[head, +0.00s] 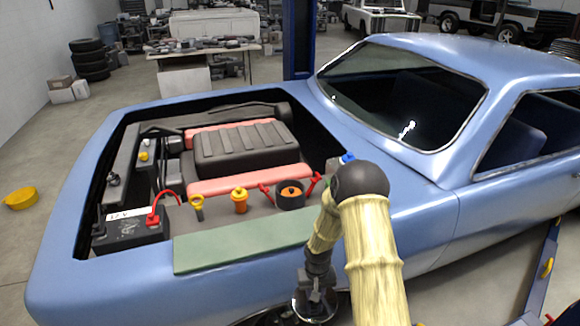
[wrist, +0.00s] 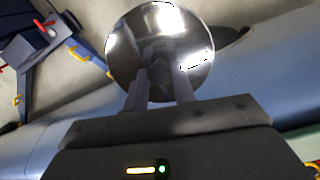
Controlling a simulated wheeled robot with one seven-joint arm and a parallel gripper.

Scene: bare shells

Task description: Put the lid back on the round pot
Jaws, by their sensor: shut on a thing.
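My gripper (head: 317,288) is at the lower middle of the head view, low beside the car's near fender. It is shut on a shiny round metal lid (head: 306,308). In the wrist view my two fingers (wrist: 160,88) grip a dark part at the middle of the lid (wrist: 128,50), apparently its knob. A dark round pot (head: 291,203) with an orange inside stands in the engine bay, its top uncovered. Red parts stick out at both sides of it. The lid is apart from the pot, nearer to me.
A green mat (head: 240,243) lies on the blue car's (head: 425,150) near fender. An orange-capped filler (head: 240,205), a yellow ring (head: 197,210) and a black battery (head: 130,238) with a red cable stand left of the pot. A blue lift post (head: 299,40) rises behind.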

